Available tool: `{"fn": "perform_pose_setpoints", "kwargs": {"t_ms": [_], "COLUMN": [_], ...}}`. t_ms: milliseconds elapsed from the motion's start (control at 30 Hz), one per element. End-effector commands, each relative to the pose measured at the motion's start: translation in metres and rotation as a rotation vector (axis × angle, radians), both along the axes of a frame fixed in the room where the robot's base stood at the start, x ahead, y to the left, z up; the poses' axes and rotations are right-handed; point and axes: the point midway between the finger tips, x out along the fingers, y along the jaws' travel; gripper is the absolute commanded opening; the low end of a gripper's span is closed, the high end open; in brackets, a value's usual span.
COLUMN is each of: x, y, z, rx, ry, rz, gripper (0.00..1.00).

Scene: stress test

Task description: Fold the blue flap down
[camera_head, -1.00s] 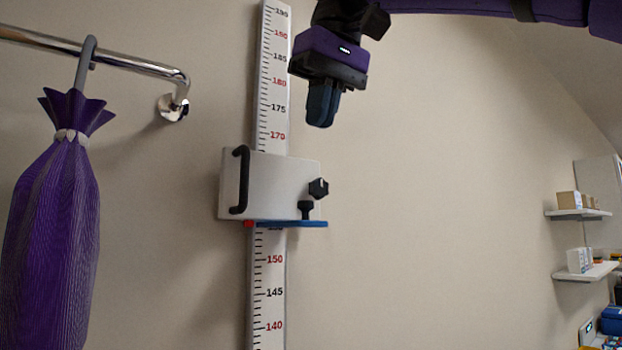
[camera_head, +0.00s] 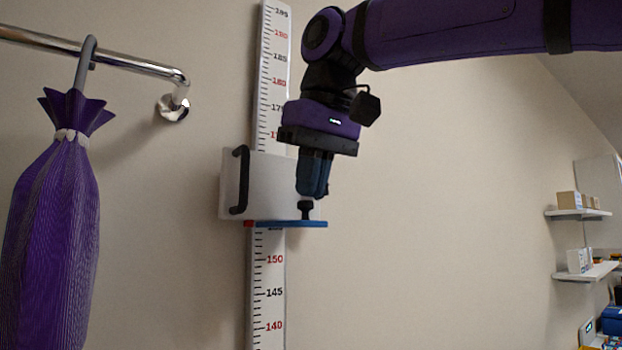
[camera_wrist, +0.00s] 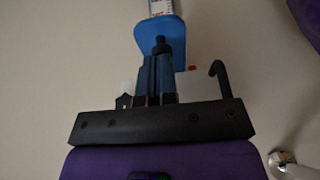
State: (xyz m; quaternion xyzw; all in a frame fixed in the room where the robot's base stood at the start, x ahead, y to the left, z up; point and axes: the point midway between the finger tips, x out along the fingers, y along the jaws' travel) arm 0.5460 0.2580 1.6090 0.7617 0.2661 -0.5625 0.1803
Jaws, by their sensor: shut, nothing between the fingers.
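The blue flap (camera_head: 290,224) shows as a thin, level strip at the bottom of the white sliding block (camera_head: 265,180), on the wall height scale (camera_head: 270,300). The wrist view shows the flap's broad upper face (camera_wrist: 173,30). A black peg with a knob (camera_head: 305,209) stands up from the flap. My gripper (camera_head: 312,195) points down, shut and empty, with its fingertips just above the knob. In the wrist view the fingertips (camera_wrist: 157,60) overlap the knob; I cannot tell if they touch.
A black handle (camera_head: 240,180) stands out at the block's left. A chrome rail (camera_head: 100,58) with a hanging purple umbrella (camera_head: 55,230) is farther left. Small shelves (camera_head: 585,272) with boxes are far right. The wall right of the scale is clear.

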Motion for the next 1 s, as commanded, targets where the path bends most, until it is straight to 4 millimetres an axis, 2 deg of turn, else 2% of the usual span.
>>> {"fn": "perform_pose_setpoints", "kwargs": {"t_ms": [667,1000], "x": [-0.004,-0.010], "y": [-0.003,-0.009], "z": [-0.009,-0.030], "rx": [0.055,0.163], "ry": [-0.073,-0.218], "rz": [0.001,-0.002], "gripper": [0.00,0.00]}}
